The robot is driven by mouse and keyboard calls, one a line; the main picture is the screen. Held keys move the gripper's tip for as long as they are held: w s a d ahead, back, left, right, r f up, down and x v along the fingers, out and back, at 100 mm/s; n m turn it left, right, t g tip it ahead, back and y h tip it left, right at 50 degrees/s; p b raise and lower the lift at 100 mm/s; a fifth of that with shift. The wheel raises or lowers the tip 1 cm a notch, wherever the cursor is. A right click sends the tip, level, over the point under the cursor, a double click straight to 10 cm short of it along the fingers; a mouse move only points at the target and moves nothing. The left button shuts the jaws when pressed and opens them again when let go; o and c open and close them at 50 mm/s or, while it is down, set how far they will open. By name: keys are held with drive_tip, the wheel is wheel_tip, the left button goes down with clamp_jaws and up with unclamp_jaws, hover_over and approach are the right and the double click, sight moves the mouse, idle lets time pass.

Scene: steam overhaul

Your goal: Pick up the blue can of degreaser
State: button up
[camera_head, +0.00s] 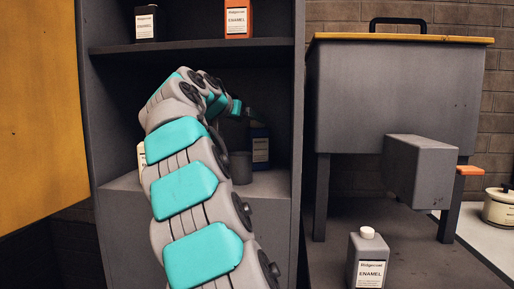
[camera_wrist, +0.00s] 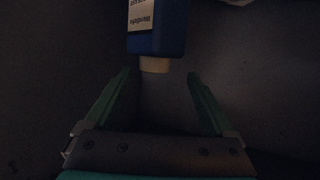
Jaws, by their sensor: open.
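A dark blue can (camera_head: 260,150) with a white label stands in the lower bay of the grey cabinet, partly behind my arm and gripper. The wrist view shows the blue can (camera_wrist: 158,40) inverted, with a pale cap (camera_wrist: 154,65) toward me; its label is only partly readable. My gripper (camera_wrist: 159,75) is open, its green fingers apart on either side of the cap's line. The can lies just beyond the fingertips, and nothing is held. In the head view my gripper (camera_head: 240,108) is small and partly hidden by my arm, above and left of the can.
A grey cylinder (camera_head: 241,168) stands close left of the blue can. A pale labelled container (camera_head: 141,155) shows behind my arm. The shelf above (camera_head: 190,46) holds a black can (camera_head: 146,23) and an orange can (camera_head: 238,18). A grey enamel can (camera_head: 368,258) stands right, outside the cabinet.

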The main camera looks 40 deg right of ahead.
sight(254, 121)
drive_tip(key=x, duration=0.2)
drive_tip(key=s+x, duration=0.1)
drive_tip(key=x, duration=0.1)
drive_tip(key=shift+w+d+p, duration=0.1)
drive_tip(key=shift+d+p, duration=0.1)
drive_tip(key=shift+p, duration=0.15)
drive_tip(key=shift+w+d+f, duration=0.1)
drive_tip(key=shift+w+d, duration=0.1)
drive_tip(key=shift+d, duration=0.2)
drive_tip(key=shift+f, duration=0.1)
clamp_jaws()
